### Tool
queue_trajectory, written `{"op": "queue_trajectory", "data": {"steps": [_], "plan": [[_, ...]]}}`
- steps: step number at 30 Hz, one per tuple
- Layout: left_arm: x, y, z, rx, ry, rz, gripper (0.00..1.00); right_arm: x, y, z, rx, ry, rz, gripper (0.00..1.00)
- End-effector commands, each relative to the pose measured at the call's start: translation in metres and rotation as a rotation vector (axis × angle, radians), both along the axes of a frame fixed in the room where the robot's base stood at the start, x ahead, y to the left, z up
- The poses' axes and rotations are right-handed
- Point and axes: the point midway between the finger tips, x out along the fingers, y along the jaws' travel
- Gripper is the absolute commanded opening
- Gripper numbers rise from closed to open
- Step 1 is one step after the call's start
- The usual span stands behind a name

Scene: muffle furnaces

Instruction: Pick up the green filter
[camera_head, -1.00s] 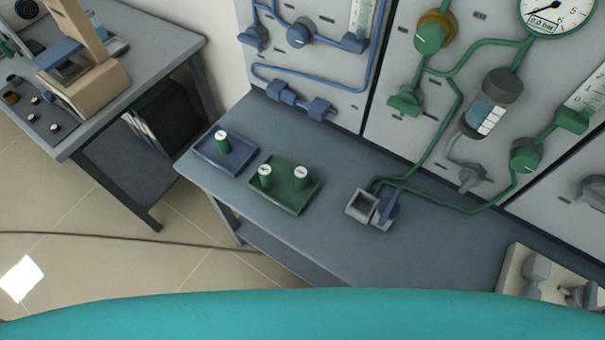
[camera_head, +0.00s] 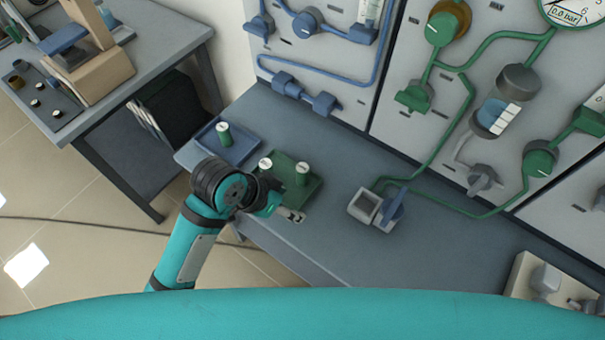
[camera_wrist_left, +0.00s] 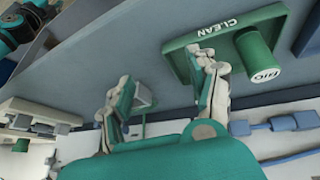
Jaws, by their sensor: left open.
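Two green filters with white tops stand upright on the green tray (camera_head: 285,199), the right one (camera_head: 302,173) clear to see and the left one (camera_head: 265,165) partly hidden by my left arm. A third green filter (camera_head: 223,134) stands on the blue tray (camera_head: 241,151). My left gripper (camera_head: 288,212) is at the front edge of the green tray. In the left wrist view my left gripper (camera_wrist_left: 163,68) is open, with nothing seen between its fingers. There a filter marked BIO (camera_wrist_left: 258,58) stands on the tray marked CLEAN (camera_wrist_left: 225,26), to the right of the fingers. My right gripper is not in view.
A small grey box with a blue handle (camera_head: 376,208) stands on the bench right of the green tray. Wall panels with green and blue pipes (camera_head: 440,150) rise behind. The bench between box and tray is clear. Another table (camera_head: 95,85) stands at the left.

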Motion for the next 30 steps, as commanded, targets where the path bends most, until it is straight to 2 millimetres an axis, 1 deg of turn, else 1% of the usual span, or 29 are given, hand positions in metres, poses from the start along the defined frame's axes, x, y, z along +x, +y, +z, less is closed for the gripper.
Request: {"op": "queue_trajectory", "data": {"steps": [1,3,6,9,11,14,18,21,24,27,29,30], "plan": [[0.010,-0.014,0.013,0.002,-0.025,-0.082,0.59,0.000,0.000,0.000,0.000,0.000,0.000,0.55],[0.017,-0.033,0.027,0.012,-0.044,-0.210,0.59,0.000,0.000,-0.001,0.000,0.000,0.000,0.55],[0.027,-0.055,0.045,0.053,-0.067,-0.394,0.59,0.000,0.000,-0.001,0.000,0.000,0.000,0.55],[0.038,-0.068,0.061,0.116,-0.080,-0.563,0.59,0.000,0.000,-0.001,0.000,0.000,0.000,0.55],[0.045,-0.071,0.070,0.165,-0.082,-0.651,0.59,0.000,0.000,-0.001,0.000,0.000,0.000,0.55],[0.060,-0.070,0.085,0.256,-0.074,-0.780,0.59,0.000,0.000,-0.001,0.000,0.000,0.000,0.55],[0.081,-0.058,0.108,0.384,-0.048,-0.906,0.59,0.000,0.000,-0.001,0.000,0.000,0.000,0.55],[0.094,-0.047,0.124,0.454,-0.023,-0.956,0.59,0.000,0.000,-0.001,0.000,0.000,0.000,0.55],[0.102,-0.040,0.134,0.497,-0.005,-0.981,0.59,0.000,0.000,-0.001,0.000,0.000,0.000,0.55],[0.105,-0.036,0.138,0.517,0.006,-0.993,0.59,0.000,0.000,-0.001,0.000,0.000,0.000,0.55],[0.106,-0.035,0.135,0.519,0.010,-0.996,0.59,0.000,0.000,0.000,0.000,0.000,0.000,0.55],[0.105,-0.034,0.130,0.521,0.011,-0.996,0.59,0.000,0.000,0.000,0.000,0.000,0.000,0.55]]}}
